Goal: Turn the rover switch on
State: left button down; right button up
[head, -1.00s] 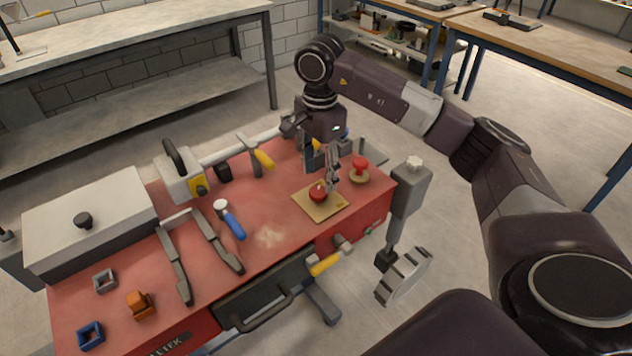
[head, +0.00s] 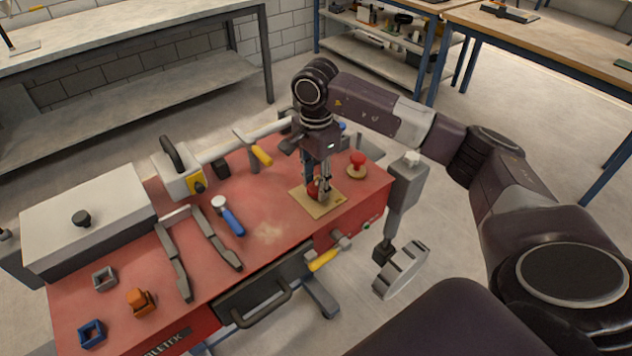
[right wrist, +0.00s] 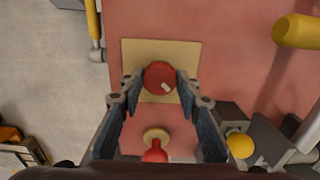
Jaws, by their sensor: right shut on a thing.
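A round red knob with a small white mark (right wrist: 160,75) sits on a square tan plate (head: 321,209) on the red bench top. I take this knob to be the rover switch. My right gripper (head: 319,188) points down over the plate. In the right wrist view, its fingertips (right wrist: 160,82) are shut on the two sides of the knob. The fingers partly cover the knob in the head view. My left gripper is not in view.
A red mushroom-shaped knob on a round base (head: 357,162) stands close behind the plate to the right.

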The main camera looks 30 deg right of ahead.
jog(key=shift+c, duration=0.4)
jog(key=shift+m, duration=0.4)
jog(key=m+b, duration=0.1)
jog(key=m, duration=0.2)
jog(key=m+b, duration=0.1)
jog(key=m, duration=0.3)
jog(key=shift+w, duration=0.1)
jog(key=m, duration=0.5)
jog(key=shift+r, duration=0.1)
jog(key=m, duration=0.4)
jog(key=shift+m, duration=0.7)
jog(key=o, duration=1.2)
jog(key=shift+c, duration=0.2)
